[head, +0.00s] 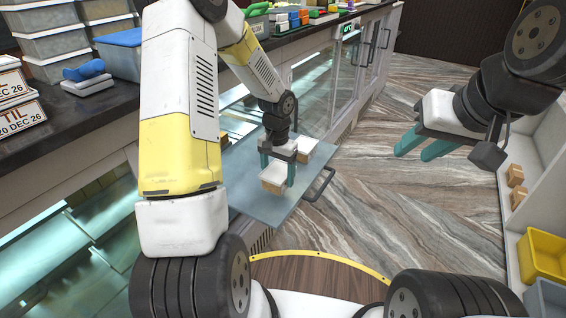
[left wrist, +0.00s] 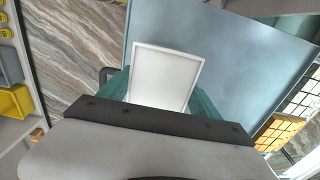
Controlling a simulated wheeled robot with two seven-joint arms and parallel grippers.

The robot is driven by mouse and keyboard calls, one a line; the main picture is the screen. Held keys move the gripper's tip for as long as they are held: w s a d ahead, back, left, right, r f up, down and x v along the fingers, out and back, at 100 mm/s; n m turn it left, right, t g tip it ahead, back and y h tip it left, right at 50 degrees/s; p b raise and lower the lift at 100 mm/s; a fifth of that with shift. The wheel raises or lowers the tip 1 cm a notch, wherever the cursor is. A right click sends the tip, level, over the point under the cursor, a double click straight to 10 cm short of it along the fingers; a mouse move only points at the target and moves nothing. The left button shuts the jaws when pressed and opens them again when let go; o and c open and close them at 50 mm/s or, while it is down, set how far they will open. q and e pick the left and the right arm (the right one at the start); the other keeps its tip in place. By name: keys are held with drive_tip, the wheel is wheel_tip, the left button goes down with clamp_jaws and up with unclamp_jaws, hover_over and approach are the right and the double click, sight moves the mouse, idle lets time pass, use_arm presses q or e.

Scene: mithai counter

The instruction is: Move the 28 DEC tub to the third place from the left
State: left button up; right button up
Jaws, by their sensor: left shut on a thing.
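My left gripper (head: 277,172) is shut on a tub (head: 272,187) with a white lid and tan sides. The same lid fills the space between the teal fingers in the left wrist view (left wrist: 165,78). The tub is over a flat glass panel (head: 250,192); I cannot tell whether it touches it. No date shows on it. A stack of labelled tubs (head: 18,122) is on the dark counter at the left; one label reads TIL, 20 DEC 26. No label reading 28 DEC is legible. My right gripper (head: 422,148) is open and empty, over the floor.
The glass panel has a dark handle (head: 320,186) at its edge. A glass-fronted cabinet (head: 312,92) runs beyond it. Grey containers (head: 55,45) and a blue-lidded box (head: 122,55) stand on the counter. A yellow bin (head: 541,257) is at the right, and the floor between is clear.

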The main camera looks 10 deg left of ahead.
sight(274, 166)
use_arm(q)
drive_tip(key=w+a, duration=0.1)
drive_tip(key=w, duration=0.1)
drive_tip(key=shift+w+a+f, duration=0.2)
drive_tip(key=shift+w+a, duration=0.15)
drive_tip(key=shift+f, duration=1.65)
drive_tip(key=shift+s+f, duration=0.1)
drive_tip(key=shift+f, duration=0.05)
drive_tip(key=o, duration=1.5)
